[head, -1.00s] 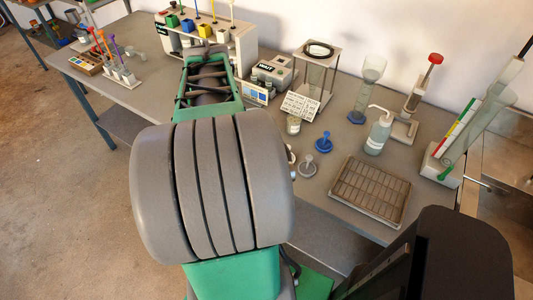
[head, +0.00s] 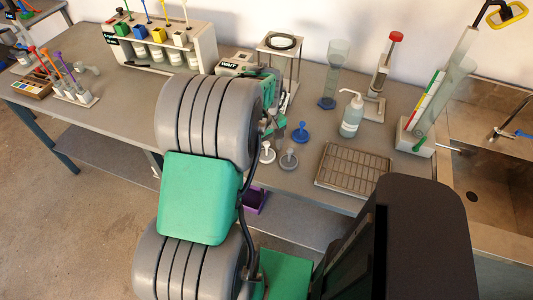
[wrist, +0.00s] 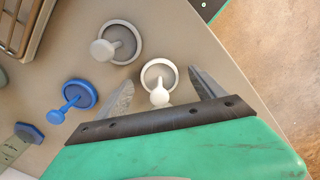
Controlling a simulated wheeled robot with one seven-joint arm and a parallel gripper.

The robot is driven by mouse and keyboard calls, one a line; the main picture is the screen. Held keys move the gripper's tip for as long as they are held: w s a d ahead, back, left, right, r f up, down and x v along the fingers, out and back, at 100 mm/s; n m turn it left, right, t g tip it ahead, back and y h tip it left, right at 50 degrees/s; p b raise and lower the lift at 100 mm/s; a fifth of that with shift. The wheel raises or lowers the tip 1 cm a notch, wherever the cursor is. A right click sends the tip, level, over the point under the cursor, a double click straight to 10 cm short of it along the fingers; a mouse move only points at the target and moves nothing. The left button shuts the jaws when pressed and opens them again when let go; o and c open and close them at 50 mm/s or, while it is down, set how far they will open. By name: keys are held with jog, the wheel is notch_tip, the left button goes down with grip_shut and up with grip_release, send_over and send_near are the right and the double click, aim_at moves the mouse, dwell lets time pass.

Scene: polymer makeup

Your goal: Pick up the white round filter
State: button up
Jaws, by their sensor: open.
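The white round filter (wrist: 159,77) lies on the bench in the wrist view, a round disc with a stem pointing toward my gripper. It also shows in the head view (head: 267,153), near the front edge of the bench. My gripper (wrist: 160,85) is open, with one grey finger on each side of the white filter. I cannot tell whether the fingers touch it or how high they are. A grey round filter (wrist: 120,42) and a blue round filter (wrist: 77,97) lie to the left in the wrist view. In the head view my arm partly hides the gripper.
A grey slotted tray (head: 352,169) is right of the filters. A wash bottle (head: 351,114) and a blue-based cylinder (head: 336,75) stand behind it. A framed stand (head: 281,44) is at the back. The bench's front edge is close to the filters.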

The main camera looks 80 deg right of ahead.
jog(key=c, duration=1.5)
jog(key=shift+o, duration=0.2)
jog(key=shift+r, duration=0.15)
